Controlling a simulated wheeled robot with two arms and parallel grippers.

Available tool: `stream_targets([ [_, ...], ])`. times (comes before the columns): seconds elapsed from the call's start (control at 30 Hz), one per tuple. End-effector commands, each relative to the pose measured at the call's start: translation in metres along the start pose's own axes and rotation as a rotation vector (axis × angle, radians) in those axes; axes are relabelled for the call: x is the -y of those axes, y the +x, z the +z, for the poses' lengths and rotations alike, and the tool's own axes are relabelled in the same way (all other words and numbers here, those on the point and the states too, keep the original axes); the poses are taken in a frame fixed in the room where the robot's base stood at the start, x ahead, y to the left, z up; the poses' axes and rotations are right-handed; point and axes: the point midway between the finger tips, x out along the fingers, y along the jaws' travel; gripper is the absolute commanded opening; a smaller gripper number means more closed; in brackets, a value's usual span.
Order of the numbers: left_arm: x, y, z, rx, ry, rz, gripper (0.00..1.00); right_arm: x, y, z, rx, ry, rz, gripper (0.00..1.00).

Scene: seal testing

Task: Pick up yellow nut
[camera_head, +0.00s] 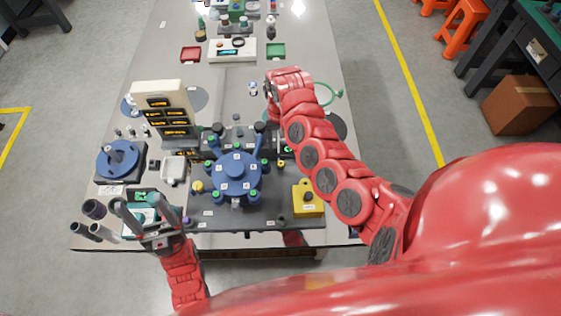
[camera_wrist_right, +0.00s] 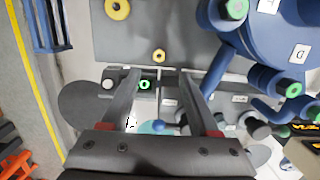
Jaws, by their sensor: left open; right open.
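The yellow nut (camera_wrist_right: 159,56) is a small ring with a dark hole, on the grey plate in the right wrist view. It lies just beyond the fingertips, about midway between them. In the head view, it seems to be the small yellow spot (camera_head: 281,163) right of the blue fixture (camera_head: 237,174). My left gripper (camera_head: 137,205) is open and empty at the table's front left.
A larger yellow ring (camera_wrist_right: 117,8) is at the top edge. Blue fixture arms (camera_wrist_right: 225,55) stand close right of the right gripper. A yellow block (camera_head: 307,205) sits at the plate's front right.

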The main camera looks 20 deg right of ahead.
Motion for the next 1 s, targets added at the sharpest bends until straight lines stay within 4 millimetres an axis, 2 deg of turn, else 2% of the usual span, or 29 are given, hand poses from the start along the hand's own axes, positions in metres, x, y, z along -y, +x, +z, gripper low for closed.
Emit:
stream_targets([
  [0.03, 0.000, 0.007, -0.001, 0.000, 0.000, 0.000, 0.69, 0.000, 0.006, 0.001, 0.003, -0.004, 0.002, 0.61],
  [0.2, 0.001, 0.011, -0.002, 0.001, 0.000, 0.000, 0.69, 0.000, 0.032, 0.000, 0.000, -0.005, 0.003, 0.61],
  [0.47, 0.001, 0.016, -0.003, 0.000, 0.000, 0.000, 0.69, 0.000, 0.050, -0.001, 0.001, -0.005, 0.003, 0.61],
  [0.7, 0.001, 0.017, -0.003, 0.001, 0.000, 0.000, 0.69, -0.001, 0.085, -0.004, -0.001, -0.003, 0.002, 0.61],
  [1.0, 0.001, 0.016, -0.003, 0.001, 0.000, 0.000, 0.69, -0.001, 0.093, -0.004, -0.004, 0.000, -0.003, 0.61],
])
